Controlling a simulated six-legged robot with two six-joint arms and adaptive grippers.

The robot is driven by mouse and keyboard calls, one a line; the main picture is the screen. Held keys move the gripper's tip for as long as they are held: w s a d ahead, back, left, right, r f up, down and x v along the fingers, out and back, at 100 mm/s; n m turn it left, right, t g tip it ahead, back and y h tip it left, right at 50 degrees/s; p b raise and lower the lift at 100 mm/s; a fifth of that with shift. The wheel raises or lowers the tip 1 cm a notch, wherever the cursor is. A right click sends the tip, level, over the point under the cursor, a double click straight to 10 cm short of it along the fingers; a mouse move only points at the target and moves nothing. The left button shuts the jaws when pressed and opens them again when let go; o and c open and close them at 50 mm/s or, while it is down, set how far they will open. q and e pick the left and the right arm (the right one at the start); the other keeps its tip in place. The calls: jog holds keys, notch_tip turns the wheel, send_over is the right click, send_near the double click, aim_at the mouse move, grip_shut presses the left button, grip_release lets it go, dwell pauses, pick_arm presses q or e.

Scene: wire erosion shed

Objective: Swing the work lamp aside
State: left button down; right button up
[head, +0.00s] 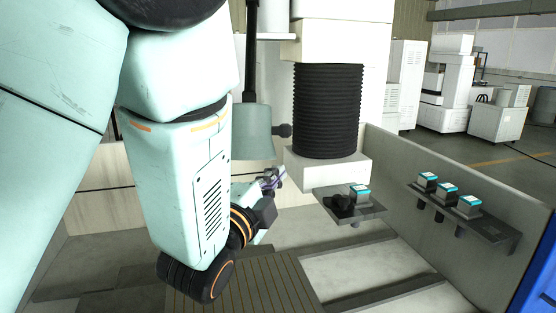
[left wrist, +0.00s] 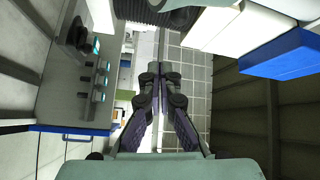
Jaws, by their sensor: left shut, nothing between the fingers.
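The work lamp (head: 252,132) looks like a pale teal head with a dark knob on its right side. It hangs from a black upright arm (head: 252,50) in the middle of the head view, left of the black bellows. My left gripper (head: 272,179) is just below and right of the lamp head in that view, shut and empty. Whether it touches the lamp cannot be told. In the left wrist view its closed fingers (left wrist: 159,70) point up the picture with nothing between them. My left arm covers the area left of the lamp. My right gripper is not in view.
The machine head with black bellows (head: 328,110) stands close right of the lamp. A small bracket with a teal-topped holder (head: 360,194) juts out below it. A rail with several similar holders (head: 464,207) is on the tank wall. A slotted table (head: 245,288) lies below.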

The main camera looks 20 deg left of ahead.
pick_arm(q)
jog(key=w+a+p, duration=0.2)
jog(key=w+p, duration=0.1)
jog(key=w, duration=0.6)
jog(key=shift+w+a+f+p, duration=0.3)
jog(key=shift+a+p, duration=0.05)
jog(key=shift+a, duration=0.05)
jog(key=shift+d, duration=0.1)
jog(key=shift+s, duration=0.1)
dwell(0.3)
